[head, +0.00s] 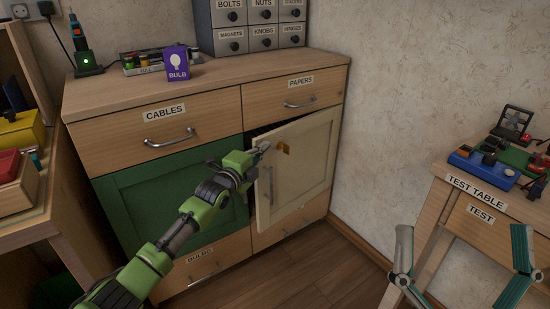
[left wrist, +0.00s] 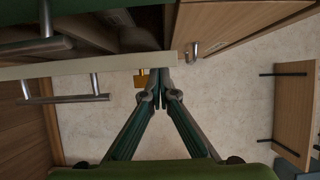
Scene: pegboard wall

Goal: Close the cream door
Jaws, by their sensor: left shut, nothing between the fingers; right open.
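The cream door (head: 305,170) is ajar at the lower right of the wooden cabinet, with a dark gap along its top and its metal handle (head: 268,190) on the left side. The fingertips (left wrist: 160,80) also show in the left wrist view. My right gripper (head: 462,230) is open and empty, in front of the test table.
A small gold-coloured piece (head: 284,148) is on the upper part of the door. The green door (head: 150,210) is left of it, the PAPERS drawer (head: 295,97) above and a lower drawer (head: 290,225) below. The test table (head: 455,195) stands at right. Floor between is clear.

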